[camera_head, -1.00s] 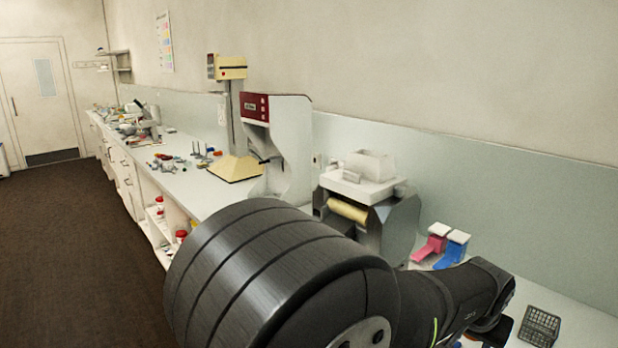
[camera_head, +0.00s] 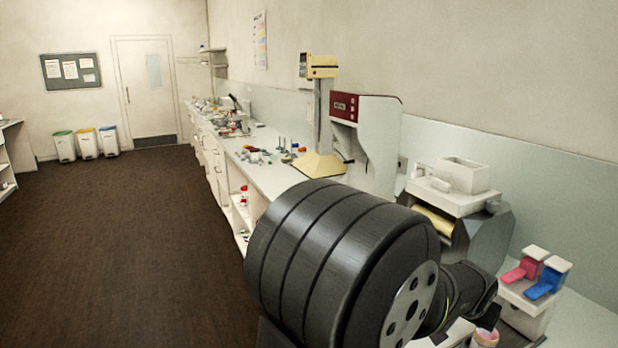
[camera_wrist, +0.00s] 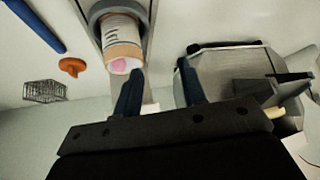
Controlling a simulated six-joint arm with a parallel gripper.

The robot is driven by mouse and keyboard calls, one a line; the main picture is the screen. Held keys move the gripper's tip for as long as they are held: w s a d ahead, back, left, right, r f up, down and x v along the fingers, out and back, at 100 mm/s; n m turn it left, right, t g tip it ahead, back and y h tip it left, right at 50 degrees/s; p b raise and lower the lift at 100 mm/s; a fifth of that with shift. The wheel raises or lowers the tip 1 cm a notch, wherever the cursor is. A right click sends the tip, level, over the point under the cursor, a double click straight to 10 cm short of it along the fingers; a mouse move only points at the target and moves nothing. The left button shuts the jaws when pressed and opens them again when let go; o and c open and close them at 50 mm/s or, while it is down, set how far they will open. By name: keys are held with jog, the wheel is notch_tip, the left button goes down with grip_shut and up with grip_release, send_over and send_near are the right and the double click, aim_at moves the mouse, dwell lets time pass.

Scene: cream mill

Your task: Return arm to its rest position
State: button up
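My arm (camera_head: 345,265) is a thick black ribbed link in the lower middle of the head view, bent down to the right. My gripper (camera_wrist: 157,78) shows in the wrist view with its two dark fingers apart and nothing between them. A small pale jar (camera_wrist: 122,45) with a tan band and pink inside is just beyond the left finger, apart from it as far as I can tell, with a grey ring around its far end. In the head view the gripper is hidden behind the arm and the lower frame edge.
A grey-and-white mill (camera_head: 465,195) stands close behind my arm, with a pink pedal-like piece (camera_head: 525,265) and a blue one (camera_head: 548,280) to its right. A red-topped machine (camera_head: 375,140) is farther back. A wire basket (camera_wrist: 45,91) shows at left. The brown floor (camera_head: 120,240) is clear.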

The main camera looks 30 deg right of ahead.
jog(key=w+a+f+t, duration=0.1)
jog(key=w+a, duration=0.1)
jog(key=w, duration=0.4)
jog(key=w+a+f+n+t, duration=0.1)
jog(key=w+a, duration=0.2)
jog(key=w, duration=0.3)
jog(key=w+a+f+n+t+h, duration=0.1)
jog(key=w+a, duration=0.1)
jog(key=w, duration=0.5)
jog(key=shift+a, duration=0.4)
jog(key=shift+w+f, duration=0.1)
jog(key=o, duration=1.4)
jog(key=shift+c, duration=0.2)
jog(key=s+d+r+m+g+y, duration=0.25)
jog(key=s+r, duration=0.45)
jog(key=s, duration=0.4)
jog(key=s+d+r+m+g+y, duration=0.1)
jog(key=s+r+m+g, duration=0.4)
jog(key=s, duration=0.7)
jog(key=d+f+n+t, duration=0.1)
jog(key=d+f, duration=0.3)
jog(key=f, duration=0.3)
jog(key=shift+f, duration=0.35)
jog(key=shift+w+d+n+t, duration=0.1)
jog(key=shift+n+t, duration=0.15)
jog(key=v, duration=1)
